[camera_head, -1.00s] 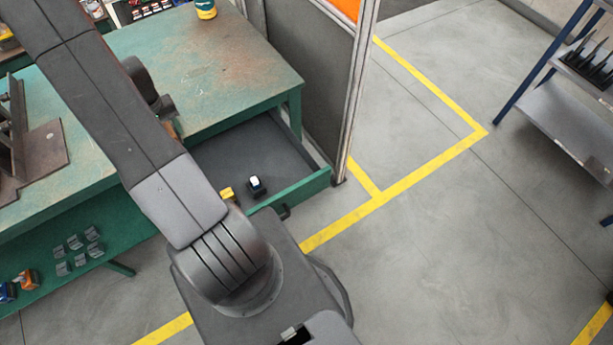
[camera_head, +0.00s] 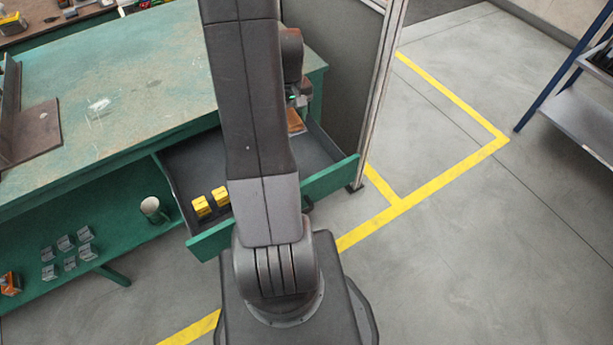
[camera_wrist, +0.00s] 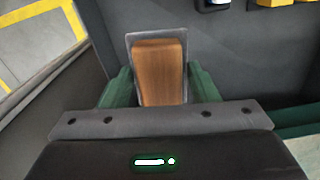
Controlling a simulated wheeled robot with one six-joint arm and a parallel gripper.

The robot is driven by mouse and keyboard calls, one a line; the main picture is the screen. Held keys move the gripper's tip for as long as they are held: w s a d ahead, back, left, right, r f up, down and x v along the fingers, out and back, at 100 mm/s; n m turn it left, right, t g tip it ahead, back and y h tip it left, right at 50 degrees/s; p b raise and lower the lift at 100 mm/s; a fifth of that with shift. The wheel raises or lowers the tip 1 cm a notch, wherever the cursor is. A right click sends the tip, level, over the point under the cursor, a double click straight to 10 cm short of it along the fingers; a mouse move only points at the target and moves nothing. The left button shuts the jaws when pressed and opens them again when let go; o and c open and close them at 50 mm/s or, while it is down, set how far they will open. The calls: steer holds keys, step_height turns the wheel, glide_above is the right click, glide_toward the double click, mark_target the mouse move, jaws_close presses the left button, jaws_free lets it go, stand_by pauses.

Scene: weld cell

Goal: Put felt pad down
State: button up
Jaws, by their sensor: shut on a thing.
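The felt pad (camera_wrist: 160,68) shows in the wrist view as a brown wooden block on a thin grey sheet. My gripper (camera_wrist: 160,88) is shut on it, with one green finger at each side. In the head view a brown bit of it (camera_head: 294,121) shows just right of my arm, over the right part of the open drawer (camera_head: 330,179). My arm hides most of the gripper there. I cannot tell whether the pad touches the drawer floor.
Yellow boxes (camera_head: 210,203) lie at the drawer's left front; a dark item with a white top (camera_wrist: 213,4) is beside them in the wrist view. A partition (camera_head: 382,90) stands right of the drawer. A mug (camera_head: 151,209) stands on the lower shelf.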

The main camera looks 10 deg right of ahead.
mark_target(306, 166)
steer(key=shift+n, duration=0.5)
steer(key=s+d+f+b, duration=0.1)
steer(key=s+f+b, duration=0.1)
steer(key=b, duration=0.1)
steer(key=d+f+b, duration=0.1)
steer(key=shift+s+d+f, duration=0.3)
steer(key=shift+s+f, duration=0.05)
steer(key=shift+s, duration=0.05)
steer(key=f+b, duration=0.1)
steer(key=f, duration=0.2)
steer(key=f+b, duration=0.1)
steer(key=f, duration=0.3)
steer(key=s+f+b, duration=0.1)
steer(key=f+b, duration=0.1)
steer(key=f, duration=0.1)
steer(key=shift+s+d+f, duration=0.1)
steer(key=shift+d+f, duration=0.05)
steer(key=shift+d, duration=0.25)
steer(key=shift+f, duration=0.35)
steer(key=o, duration=0.9)
steer(key=shift+r, duration=0.1)
steer(key=shift+o, duration=0.7)
steer(key=shift+s, duration=0.15)
